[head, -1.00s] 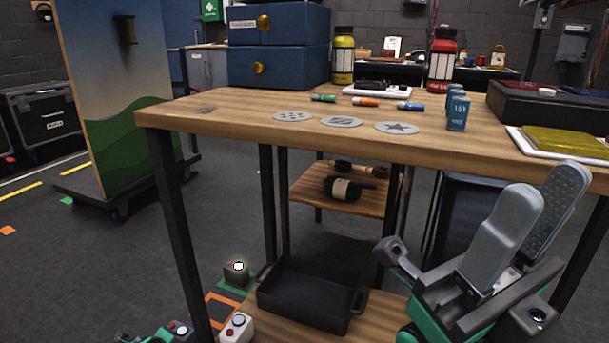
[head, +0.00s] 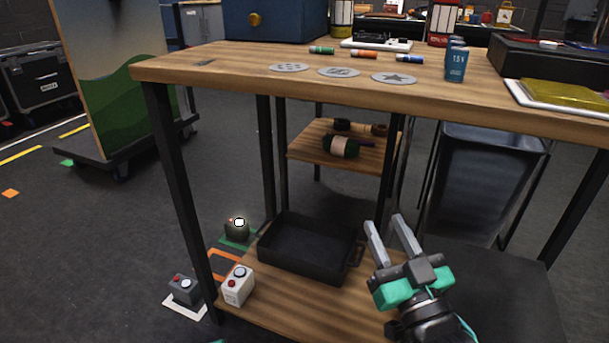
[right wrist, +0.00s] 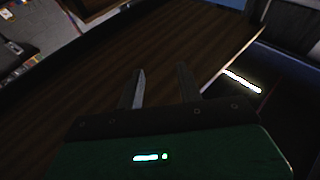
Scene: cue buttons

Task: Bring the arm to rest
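My right gripper (head: 388,232) is low in the head view, in front of the table and just right of the black tray (head: 300,247). Its two grey fingers stand apart with nothing between them. In the right wrist view the fingers (right wrist: 160,85) are also apart and empty, with dark wood beyond them. My left gripper is in neither view. Button boxes stand at lower left: a white one (head: 236,286), a grey one (head: 185,289) and a dark one with a lit white top (head: 237,228).
A dark bin (head: 485,180) stands behind. Open floor lies at left.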

